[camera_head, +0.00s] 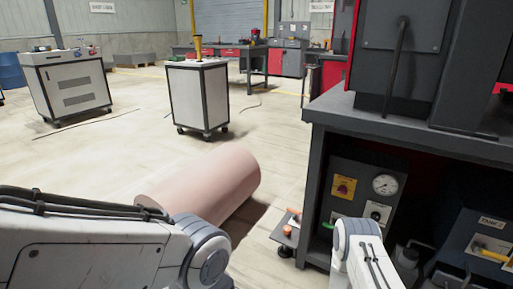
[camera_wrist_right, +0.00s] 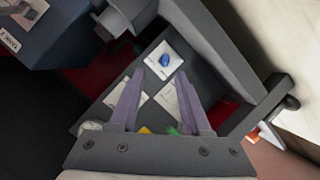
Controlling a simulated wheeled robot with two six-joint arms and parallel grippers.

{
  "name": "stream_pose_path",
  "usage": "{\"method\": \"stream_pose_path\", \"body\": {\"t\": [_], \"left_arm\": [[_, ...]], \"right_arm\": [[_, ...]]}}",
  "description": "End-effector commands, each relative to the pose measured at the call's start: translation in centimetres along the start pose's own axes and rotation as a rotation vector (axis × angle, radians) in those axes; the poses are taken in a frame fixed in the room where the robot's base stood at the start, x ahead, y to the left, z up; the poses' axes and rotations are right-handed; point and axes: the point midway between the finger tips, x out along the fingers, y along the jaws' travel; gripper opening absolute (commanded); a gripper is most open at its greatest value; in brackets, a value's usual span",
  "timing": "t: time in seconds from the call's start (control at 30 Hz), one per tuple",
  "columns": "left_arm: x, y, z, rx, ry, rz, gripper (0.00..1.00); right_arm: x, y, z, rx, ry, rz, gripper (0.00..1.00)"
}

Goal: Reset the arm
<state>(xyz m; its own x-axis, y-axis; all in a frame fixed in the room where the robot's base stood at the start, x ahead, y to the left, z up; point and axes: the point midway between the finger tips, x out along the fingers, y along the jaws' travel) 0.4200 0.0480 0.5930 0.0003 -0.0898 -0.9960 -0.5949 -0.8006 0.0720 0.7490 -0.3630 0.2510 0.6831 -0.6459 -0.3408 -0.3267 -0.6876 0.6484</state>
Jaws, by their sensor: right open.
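My right gripper (camera_wrist_right: 160,78) is open and empty in the right wrist view, its two purple-grey fingers spread apart. They point at a dark control panel (camera_wrist_right: 128,75). A blue knob (camera_wrist_right: 165,59) on a white plate lies ahead, between and beyond the fingertips. In the head view, part of my right arm shows at the bottom right, in front of the dark machine cabinet (camera_head: 315,190), but its gripper does not show. My left arm crosses the lower left; its gripper is out of view.
The panel in the cabinet carries a yellow plate with a red knob (camera_head: 344,187) and a round gauge (camera_head: 385,184). A pink cylinder (camera_head: 205,185) lies on the floor between my arms. A white cart (camera_head: 198,98) stands beyond, with open floor around it.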

Motion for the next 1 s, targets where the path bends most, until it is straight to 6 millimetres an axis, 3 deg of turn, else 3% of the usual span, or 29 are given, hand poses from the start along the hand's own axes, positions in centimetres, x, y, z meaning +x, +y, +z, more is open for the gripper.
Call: {"method": "stream_pose_path", "body": {"t": [0.27, 0.37, 0.47, 0.57, 0.6, 0.73, 0.87, 1.0], "left_arm": [[-0.6, 0.0, 0.0, 0.000, -0.001, 0.000, 0.50], [-0.9, 0.1, 0.0, 0.000, -0.001, 0.000, 0.50], [-1.2, 0.1, 0.0, 0.000, -0.001, 0.000, 0.50], [-1.7, 0.1, -0.1, 0.000, -0.001, 0.000, 0.50], [-1.9, 0.1, -0.1, 0.000, -0.001, 0.000, 0.50], [-2.5, 0.2, -0.1, 0.000, -0.001, 0.000, 0.50], [-3.1, 0.2, -0.1, 0.000, -0.001, 0.000, 0.50], [-3.7, 0.3, -0.2, 0.000, -0.001, 0.000, 0.50]], "right_arm": [[-1.9, -2.3, -7.2, 0.069, -0.009, -0.172, 0.47], [-3.6, -3.4, -10.5, 0.094, -0.020, -0.262, 0.47], [-6.5, -4.6, -14.6, 0.116, -0.036, -0.378, 0.47], [-11.3, -5.7, -19.2, 0.127, -0.066, -0.528, 0.47], [-13.7, -6.1, -20.9, 0.125, -0.082, -0.592, 0.47], [-22.4, -6.2, -24.9, 0.090, -0.146, -0.787, 0.47], [-31.6, -4.7, -26.7, 0.016, -0.224, -0.952, 0.47], [-41.0, -1.1, -26.0, -0.101, -0.315, -1.086, 0.47]]}}
